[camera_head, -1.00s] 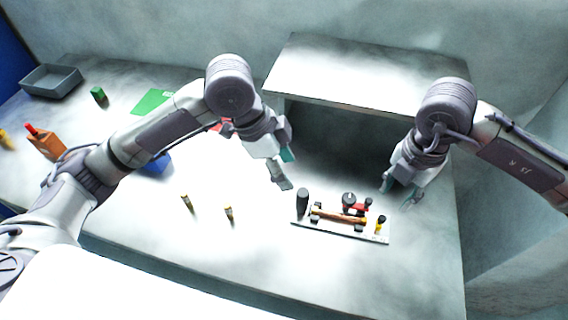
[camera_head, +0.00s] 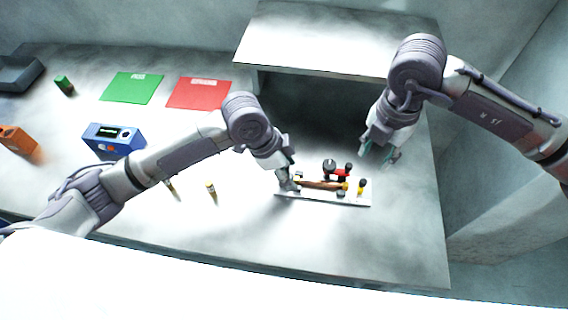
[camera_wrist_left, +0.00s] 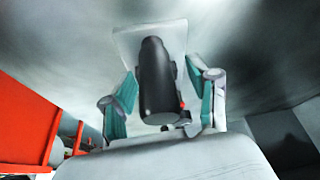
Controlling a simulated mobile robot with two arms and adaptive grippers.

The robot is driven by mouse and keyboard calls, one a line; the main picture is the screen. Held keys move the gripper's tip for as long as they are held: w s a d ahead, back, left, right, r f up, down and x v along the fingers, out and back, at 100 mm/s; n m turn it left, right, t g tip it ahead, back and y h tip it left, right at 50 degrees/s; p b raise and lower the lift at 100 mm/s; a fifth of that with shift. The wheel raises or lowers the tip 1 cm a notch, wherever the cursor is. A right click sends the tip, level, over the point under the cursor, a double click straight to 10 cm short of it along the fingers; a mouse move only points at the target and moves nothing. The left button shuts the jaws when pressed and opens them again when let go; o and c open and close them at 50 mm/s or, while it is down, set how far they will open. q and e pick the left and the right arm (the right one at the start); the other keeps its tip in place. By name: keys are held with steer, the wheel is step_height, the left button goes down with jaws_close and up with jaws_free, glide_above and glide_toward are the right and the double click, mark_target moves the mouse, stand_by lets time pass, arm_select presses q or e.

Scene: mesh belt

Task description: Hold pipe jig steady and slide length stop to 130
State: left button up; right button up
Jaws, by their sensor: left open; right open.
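The pipe jig (camera_head: 322,198) is a pale flat plate on the table, with a copper-coloured pipe (camera_head: 318,185) lying along it. A red clamp with black knobs (camera_head: 341,174) stands behind the pipe. A yellow piece with a black knob (camera_head: 361,187) stands at the right end; I cannot tell if it is the length stop. My left gripper (camera_head: 287,184) is at the jig's left end and hides the black handle there. In the left wrist view the black handle (camera_wrist_left: 158,82) stands between the open fingers of this gripper (camera_wrist_left: 162,88). My right gripper (camera_head: 378,152) is open and empty, above and behind the jig's right end.
A raised shelf (camera_head: 335,45) stands behind the jig. Farther left are a blue device (camera_head: 113,140), red (camera_head: 199,93) and green (camera_head: 131,88) mats, and a grey bin (camera_head: 18,75). The table in front is clear.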

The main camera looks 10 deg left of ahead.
arm_select(q)
steer(key=shift+c, duration=0.4)
steer(key=shift+c, duration=0.2)
stand_by(0.6)
jaws_close()
stand_by(0.3)
stand_by(0.8)
